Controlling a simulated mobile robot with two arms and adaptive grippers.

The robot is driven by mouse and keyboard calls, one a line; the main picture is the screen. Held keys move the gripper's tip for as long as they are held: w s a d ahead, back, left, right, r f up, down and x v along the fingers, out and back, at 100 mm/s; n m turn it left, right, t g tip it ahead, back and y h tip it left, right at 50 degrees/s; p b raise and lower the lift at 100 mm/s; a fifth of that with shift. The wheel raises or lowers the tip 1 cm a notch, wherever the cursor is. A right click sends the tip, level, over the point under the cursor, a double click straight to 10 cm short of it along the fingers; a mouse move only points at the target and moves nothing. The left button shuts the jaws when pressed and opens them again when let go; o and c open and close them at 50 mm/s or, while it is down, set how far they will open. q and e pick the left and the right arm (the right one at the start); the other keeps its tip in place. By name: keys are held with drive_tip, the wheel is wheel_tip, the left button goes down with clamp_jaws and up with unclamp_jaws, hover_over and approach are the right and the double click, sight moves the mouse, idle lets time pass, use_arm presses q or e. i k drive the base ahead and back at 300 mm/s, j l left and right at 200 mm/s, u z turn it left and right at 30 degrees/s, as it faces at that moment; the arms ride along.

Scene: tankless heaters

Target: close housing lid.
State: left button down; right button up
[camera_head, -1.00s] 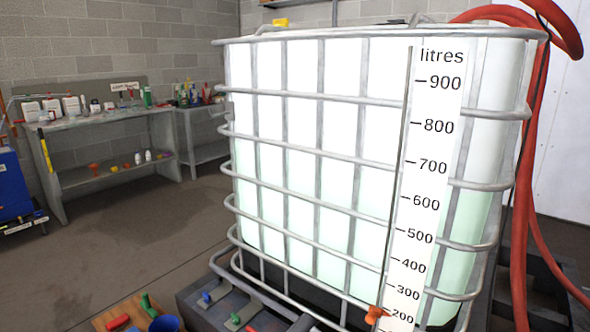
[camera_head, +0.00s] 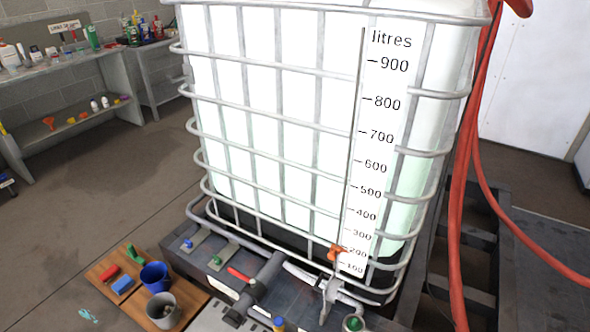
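No housing lid can be made out in this view. A light grey ribbed piece (camera_head: 210,318) is cut off by the bottom edge; I cannot tell whether it belongs to a housing. Neither of my grippers is in the picture.
A large caged white tank (camera_head: 270,120) with a litre scale fills the middle. Pipework with a red-handled valve (camera_head: 240,275) runs below it. A wooden board (camera_head: 105,272) holds blue and grey cups. Red hoses (camera_head: 462,180) hang at right. Open floor (camera_head: 90,190) lies at left.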

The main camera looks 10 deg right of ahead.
sight(329, 293)
drive_tip(key=j+z, duration=0.1)
drive_tip(key=z, duration=0.85)
drive_tip(key=j+z, duration=0.8)
drive_tip(key=j, duration=0.25)
drive_tip(key=k+j+z, duration=0.2)
drive_tip(key=j+z, duration=0.2)
drive_tip(key=k+j, duration=0.15)
drive_tip(key=j, duration=0.25)
drive_tip(key=k+j, duration=0.1)
drive_tip(key=j, duration=0.25)
drive_tip(key=k+j, duration=0.15)
drive_tip(key=j, duration=0.25)
drive_tip(key=k+j+z, duration=0.1)
drive_tip(key=j, duration=0.25)
